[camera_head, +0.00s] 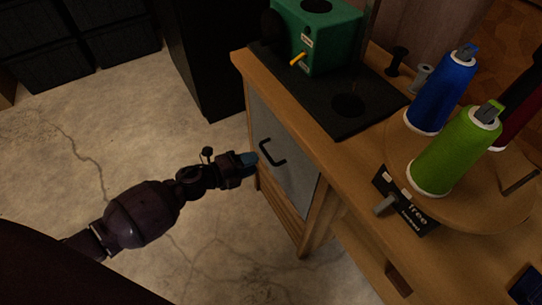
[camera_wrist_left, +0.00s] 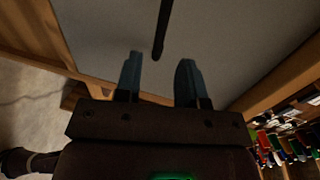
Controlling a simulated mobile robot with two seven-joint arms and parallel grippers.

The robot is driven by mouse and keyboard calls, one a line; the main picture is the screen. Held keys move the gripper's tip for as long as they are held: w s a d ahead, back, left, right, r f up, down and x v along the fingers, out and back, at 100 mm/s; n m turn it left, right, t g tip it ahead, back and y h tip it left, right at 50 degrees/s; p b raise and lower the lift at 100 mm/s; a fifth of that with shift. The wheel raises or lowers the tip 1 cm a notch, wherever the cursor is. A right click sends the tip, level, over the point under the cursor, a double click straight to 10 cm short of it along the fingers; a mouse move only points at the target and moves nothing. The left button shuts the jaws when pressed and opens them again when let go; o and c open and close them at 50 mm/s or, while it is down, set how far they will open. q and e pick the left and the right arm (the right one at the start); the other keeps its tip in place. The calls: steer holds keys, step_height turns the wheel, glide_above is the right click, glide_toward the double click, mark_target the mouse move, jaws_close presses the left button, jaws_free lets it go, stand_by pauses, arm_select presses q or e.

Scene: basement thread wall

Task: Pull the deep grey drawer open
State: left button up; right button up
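The deep grey drawer (camera_head: 285,160) is set in the side of a wooden bench, with a dark bar handle (camera_head: 270,154) on its front. It looks shut. My left gripper (camera_head: 250,158) is just left of the handle in the head view. In the left wrist view the gripper (camera_wrist_left: 160,80) is open, with two blue fingers apart. The handle (camera_wrist_left: 162,30) shows as a dark bar beyond and between the fingertips, in front of the grey drawer front (camera_wrist_left: 230,45). I cannot tell whether a finger touches it. My right gripper is not in view.
On the bench top (camera_head: 330,150) stand a green box (camera_head: 335,40) on a black plate, and a round wooden stand with blue (camera_head: 440,95) and green (camera_head: 455,152) thread cones. A black cabinet (camera_head: 210,60) stands behind. The concrete floor left of the bench is clear.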

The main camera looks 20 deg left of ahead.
mark_target(269, 156)
arm_select(q)
steer(key=shift+b+x, duration=0.5)
steer(key=shift+x, duration=2.7)
jaws_close()
